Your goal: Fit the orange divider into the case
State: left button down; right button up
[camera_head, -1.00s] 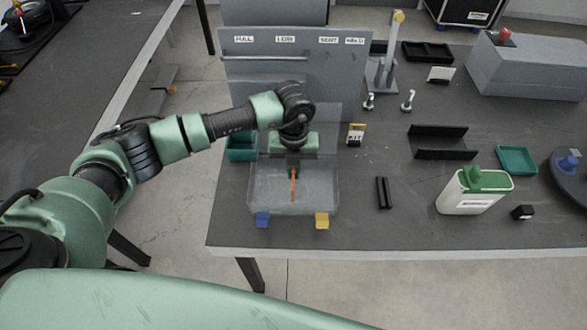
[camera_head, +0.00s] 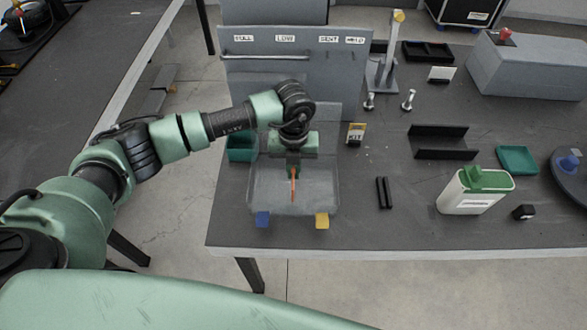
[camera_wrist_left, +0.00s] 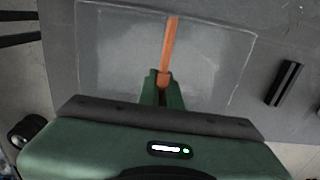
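The orange divider (camera_head: 293,187) is a thin upright strip, seen nearly edge-on in the head view. In the left wrist view the orange divider (camera_wrist_left: 170,45) extends away from the fingers across the case. The case (camera_head: 322,196) is a clear, see-through box on the bench, and its rim also shows in the left wrist view (camera_wrist_left: 240,70). My left gripper (camera_head: 293,172) is above the case, pointing down, with its fingers (camera_wrist_left: 163,80) shut on the near end of the divider. Whether the divider's lower edge touches the case floor cannot be told. My right gripper is not in view.
A blue block (camera_head: 262,219) and a yellow block (camera_head: 322,220) sit at the case's front. A teal bin (camera_head: 241,150) stands behind left, and a grey labelled panel (camera_head: 300,65) behind. Right are a black slotted piece (camera_head: 384,193), a black channel (camera_head: 440,153) and a white-green jug (camera_head: 470,197).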

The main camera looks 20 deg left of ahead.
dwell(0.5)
pick_arm(q)
jog(key=shift+f+b, duration=1.45)
jog(key=shift+f, duration=0.15)
jog(key=shift+f+b, duration=1.65)
jog(key=shift+f, duration=0.45)
jog(key=c, duration=1.5)
grip_release()
jog(key=shift+c, duration=0.2)
jog(key=shift+r, duration=0.1)
notch_tip(320, 180, up, 8)
jog(key=shift+f+b, duration=0.15)
jog(key=shift+b, duration=0.5)
